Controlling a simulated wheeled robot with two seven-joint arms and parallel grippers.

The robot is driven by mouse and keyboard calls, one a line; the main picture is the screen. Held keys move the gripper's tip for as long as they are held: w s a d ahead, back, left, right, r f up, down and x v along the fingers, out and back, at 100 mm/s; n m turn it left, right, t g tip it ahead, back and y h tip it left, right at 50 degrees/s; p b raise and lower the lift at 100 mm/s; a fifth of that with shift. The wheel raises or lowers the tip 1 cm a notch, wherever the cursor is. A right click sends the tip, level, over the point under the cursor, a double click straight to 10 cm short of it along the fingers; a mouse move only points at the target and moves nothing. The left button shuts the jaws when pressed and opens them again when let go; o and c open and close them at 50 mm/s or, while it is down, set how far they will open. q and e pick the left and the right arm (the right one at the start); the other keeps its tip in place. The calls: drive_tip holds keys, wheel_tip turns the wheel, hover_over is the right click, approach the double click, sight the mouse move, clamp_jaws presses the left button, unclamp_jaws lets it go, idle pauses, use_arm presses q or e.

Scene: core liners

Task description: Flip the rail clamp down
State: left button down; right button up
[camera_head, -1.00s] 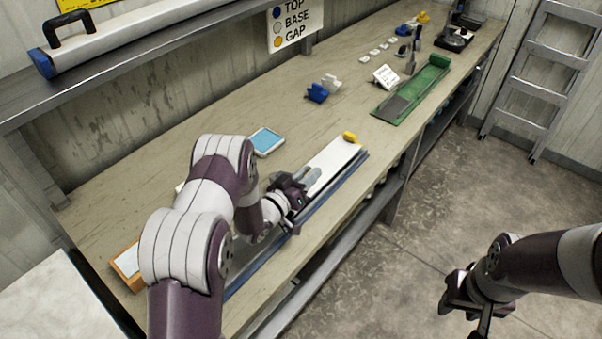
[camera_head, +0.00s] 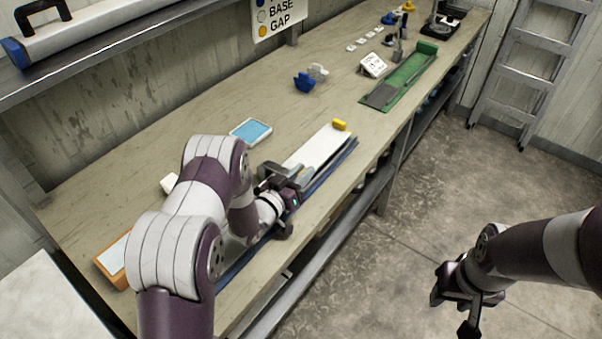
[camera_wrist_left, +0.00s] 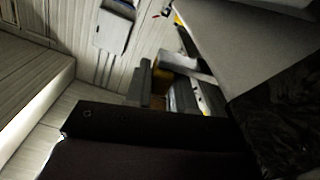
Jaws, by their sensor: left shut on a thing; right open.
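My left gripper (camera_head: 290,183) is low over the near part of the bench, at the blue rail (camera_head: 330,169) that runs along the front edge. It is shut on a small grey part there, which seems to be the rail clamp (camera_head: 302,171). The gripper and wrist hide most of it, so its exact tilt cannot be told. A white liner (camera_head: 318,148) with a yellow end cap (camera_head: 339,125) lies along the rail. The left wrist view is dark, with a grey block (camera_wrist_left: 178,62) near the jaws. My right gripper (camera_head: 455,315) is open and empty over the floor.
A blue-topped tray (camera_head: 250,131) and an orange-edged box (camera_head: 112,262) lie on the bench. Blue (camera_head: 304,82) and white (camera_head: 318,71) small parts stand farther back. A green tray (camera_head: 412,75) lies beyond.

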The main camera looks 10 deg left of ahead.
use_arm(q)
drive_tip(key=c, duration=1)
unclamp_jaws()
drive_tip(key=shift+d, duration=0.15)
drive_tip(key=shift+c, duration=0.2)
drive_tip(key=b+v, duration=0.2)
drive_tip(key=v, duration=1)
drive_tip(key=shift+s, duration=0.35)
